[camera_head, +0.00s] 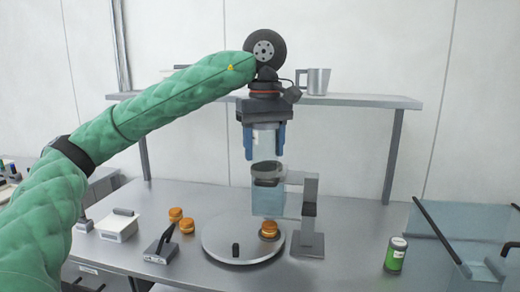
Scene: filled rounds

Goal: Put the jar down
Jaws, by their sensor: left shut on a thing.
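My left gripper (265,150) points straight down from the green-sleeved arm. Its blue fingers are shut on a pale, clear-looking jar (265,137), held upright in line above the stand. Directly below is a clear bluish container (267,201) with a dark collar, beside a grey stand (308,215). The jar's lower end is close to the dark collar; I cannot tell if they touch. My right gripper is not in view.
A round turntable (225,243) below carries a filled round (269,230). More rounds (187,226) lie left, near a white box (118,227) and a dark-handled tool (161,247). A green can (396,255) and a glass-sided bin (440,232) stand right. A shelf (360,101) holds a metal mug (318,81).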

